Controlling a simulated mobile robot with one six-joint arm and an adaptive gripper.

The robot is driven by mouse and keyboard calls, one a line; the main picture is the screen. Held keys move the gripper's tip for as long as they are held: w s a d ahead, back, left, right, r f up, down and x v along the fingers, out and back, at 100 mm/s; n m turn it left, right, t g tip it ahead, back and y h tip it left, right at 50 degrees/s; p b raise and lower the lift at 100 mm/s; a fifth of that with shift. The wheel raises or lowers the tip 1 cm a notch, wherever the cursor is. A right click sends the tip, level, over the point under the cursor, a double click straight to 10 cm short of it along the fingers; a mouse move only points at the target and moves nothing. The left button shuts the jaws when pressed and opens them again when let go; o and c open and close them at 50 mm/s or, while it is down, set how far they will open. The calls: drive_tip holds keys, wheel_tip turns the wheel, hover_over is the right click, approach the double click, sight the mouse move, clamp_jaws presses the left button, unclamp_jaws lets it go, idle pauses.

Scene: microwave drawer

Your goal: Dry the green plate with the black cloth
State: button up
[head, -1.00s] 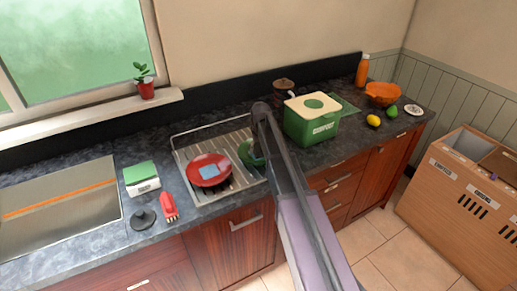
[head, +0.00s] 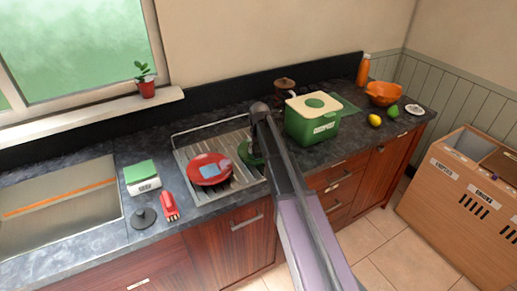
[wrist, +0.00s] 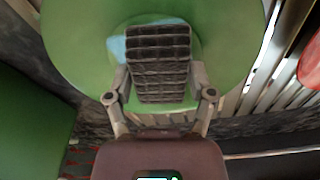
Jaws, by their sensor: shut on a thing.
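The green plate (wrist: 75,40) fills the upper part of the wrist view, with a light blue patch (wrist: 117,48) on it beside the cloth. In the head view the plate (head: 246,152) lies at the right end of the drying rack, mostly hidden behind my arm. My gripper (wrist: 160,90) is shut on the black cloth (wrist: 160,62), a dark, grid-textured piece between its fingers. The cloth is over the middle of the plate; I cannot tell whether it touches it. The cloth cannot be made out in the head view.
A red plate (head: 205,160) with a light blue patch lies on the metal rack (head: 195,190) to the left. A green compost box (head: 312,128) stands close on the right.

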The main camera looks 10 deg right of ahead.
drive_tip(key=shift+d, duration=0.15)
drive_tip(key=shift+w+d+f, duration=0.1)
drive_tip(key=shift+d, duration=0.55)
drive_tip(key=shift+a, duration=0.15)
idle(0.4)
drive_tip(key=shift+a, duration=0.65)
drive_tip(key=shift+d, duration=0.15)
drive_tip(key=shift+d, duration=0.6)
drive_tip(key=shift+a, duration=0.15)
